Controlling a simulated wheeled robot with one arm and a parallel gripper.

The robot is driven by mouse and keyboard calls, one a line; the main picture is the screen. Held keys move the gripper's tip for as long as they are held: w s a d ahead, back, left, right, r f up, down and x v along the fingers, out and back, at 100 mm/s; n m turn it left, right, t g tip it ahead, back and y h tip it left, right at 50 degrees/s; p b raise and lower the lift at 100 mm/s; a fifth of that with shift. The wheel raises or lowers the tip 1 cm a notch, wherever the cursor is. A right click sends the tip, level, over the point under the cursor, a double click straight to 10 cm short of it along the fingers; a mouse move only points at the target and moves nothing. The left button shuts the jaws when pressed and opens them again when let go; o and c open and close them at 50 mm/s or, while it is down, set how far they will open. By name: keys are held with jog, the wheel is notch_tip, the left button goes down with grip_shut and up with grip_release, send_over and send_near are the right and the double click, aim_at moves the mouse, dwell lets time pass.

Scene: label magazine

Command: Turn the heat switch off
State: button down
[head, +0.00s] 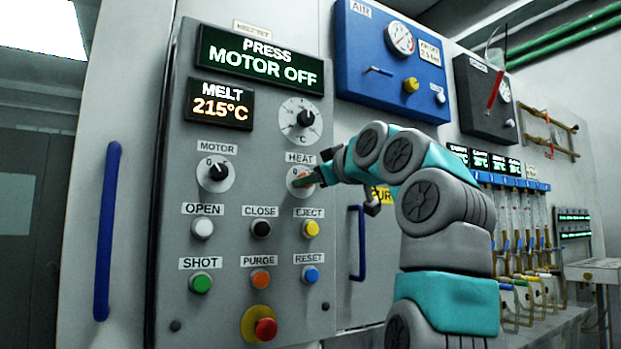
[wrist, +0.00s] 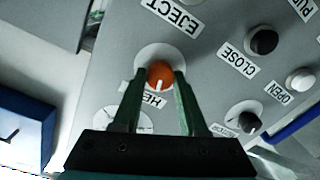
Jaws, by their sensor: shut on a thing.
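The heat switch is an orange rotary knob (wrist: 160,75) on a white round plate, under the HEAT label (head: 301,157) on the grey control panel (head: 235,225). In the wrist view the two fingers of my gripper (wrist: 159,85) close on the knob from both sides. A white pointer line shows on the knob's lower part in that view. In the head view my gripper (head: 308,178) reaches the heat switch from the right and hides most of it. A "0" shows at the left of its plate; the other markings are hidden.
The black motor knob (head: 217,172) is left of the heat switch. The temperature dial (head: 304,118) is above it, and the yellow EJECT button (head: 311,229) is below. A red emergency button (head: 265,328) sits at the bottom. A blue handle (head: 358,243) stands to the right.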

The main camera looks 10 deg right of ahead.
jog(key=shift+n+p, duration=0.4)
jog(key=shift+n, duration=1.5)
jog(key=shift+c, duration=2.2)
grip_release()
jog(key=shift+a, duration=0.1)
jog(key=b+v, duration=0.1)
jog(key=v, duration=0.6)
jog(key=shift+s+b, duration=0.35)
jog(key=shift+s, duration=0.05)
